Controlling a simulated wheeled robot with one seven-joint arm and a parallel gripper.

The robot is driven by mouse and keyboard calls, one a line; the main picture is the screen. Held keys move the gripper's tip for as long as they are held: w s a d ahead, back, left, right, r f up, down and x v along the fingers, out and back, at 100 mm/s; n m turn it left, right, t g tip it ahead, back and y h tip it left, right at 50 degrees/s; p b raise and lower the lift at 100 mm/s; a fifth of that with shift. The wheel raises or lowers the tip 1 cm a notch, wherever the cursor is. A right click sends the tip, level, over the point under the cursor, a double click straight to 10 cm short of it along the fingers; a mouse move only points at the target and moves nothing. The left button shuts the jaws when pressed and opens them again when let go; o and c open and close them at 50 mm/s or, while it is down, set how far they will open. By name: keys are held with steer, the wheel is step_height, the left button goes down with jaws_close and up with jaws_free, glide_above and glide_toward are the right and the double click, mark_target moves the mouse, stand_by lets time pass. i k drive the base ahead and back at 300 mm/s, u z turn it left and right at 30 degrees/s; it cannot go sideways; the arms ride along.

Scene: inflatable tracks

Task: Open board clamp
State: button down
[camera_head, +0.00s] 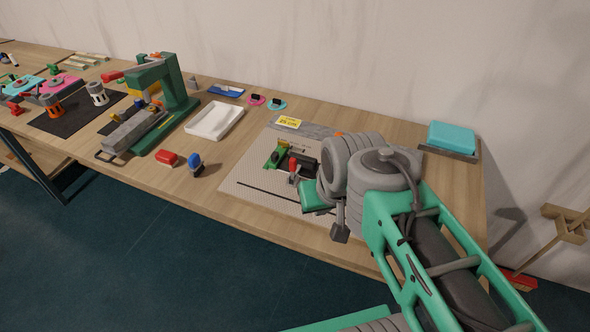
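The board clamp appears as a small cluster of green (275,157), red and metal parts on a light grey perforated board (243,178). A red handle (293,165) stands up in this cluster, with a metal piece below it. My arm reaches in from the lower right, and its wrist stands over the right part of the board. My gripper (311,185) is close to the red handle, at its right. The wrist and arm hide much of it, so I cannot tell whether its fingers touch the handle or how wide they are.
A yellow label (288,122) lies at the board's back edge. A white tray (214,120) and a green press (160,95) stand to the left. A red block (167,158) and a blue-topped piece (195,165) lie near the front. A turquoise block (452,137) sits back right.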

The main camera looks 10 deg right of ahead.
mark_target(294, 170)
steer(key=u, duration=0.9)
steer(key=i, duration=0.8)
steer(key=u, duration=0.6)
steer(key=i, duration=0.5)
steer(key=z, duration=0.1)
